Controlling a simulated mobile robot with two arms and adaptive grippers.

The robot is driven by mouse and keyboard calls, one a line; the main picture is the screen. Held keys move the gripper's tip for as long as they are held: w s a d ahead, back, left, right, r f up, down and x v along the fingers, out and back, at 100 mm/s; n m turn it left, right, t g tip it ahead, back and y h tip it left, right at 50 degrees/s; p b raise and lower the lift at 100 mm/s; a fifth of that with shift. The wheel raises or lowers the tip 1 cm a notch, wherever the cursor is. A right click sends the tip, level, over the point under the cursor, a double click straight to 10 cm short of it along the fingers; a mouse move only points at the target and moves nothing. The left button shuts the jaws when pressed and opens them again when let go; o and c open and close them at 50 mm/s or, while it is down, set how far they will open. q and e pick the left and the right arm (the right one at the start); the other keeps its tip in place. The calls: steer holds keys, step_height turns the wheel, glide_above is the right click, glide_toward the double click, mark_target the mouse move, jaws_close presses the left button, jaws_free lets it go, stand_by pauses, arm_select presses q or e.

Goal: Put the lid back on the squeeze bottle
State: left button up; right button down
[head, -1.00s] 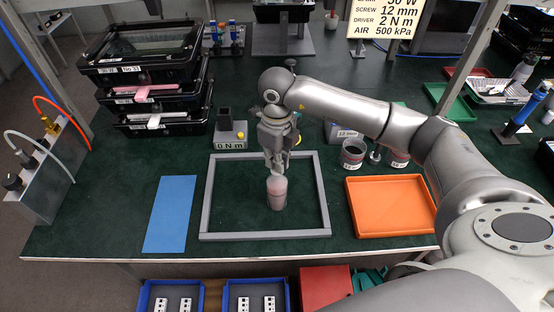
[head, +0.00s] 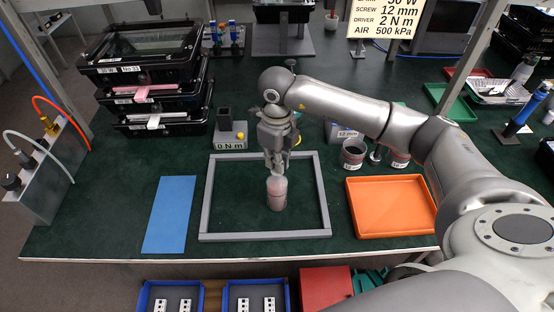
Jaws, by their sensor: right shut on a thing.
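The squeeze bottle (head: 277,194) stands upright inside the grey frame (head: 322,205) on the dark green bench. It is translucent with pinkish contents. My right gripper (head: 276,170) comes down from above with its fingers just over the bottle's top. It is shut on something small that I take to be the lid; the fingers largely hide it. I cannot tell whether the lid touches the bottle's neck. My left gripper is not in view.
A blue mat (head: 170,214) lies left of the frame, and an orange tray (head: 390,207) lies right of it. Cups (head: 353,153) stand behind the tray. A grey block marked 0 N m (head: 229,133) stands behind the frame. Stacked black housings (head: 150,75) stand at the back left.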

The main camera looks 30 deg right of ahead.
steer(key=c, duration=1.5)
jaws_free()
steer(key=o, duration=0.5)
steer(key=shift+c, duration=0.2)
steer(key=shift+r, duration=0.15)
steer(key=shift+r+p, duration=1.9)
steer(key=shift+r, duration=1.45)
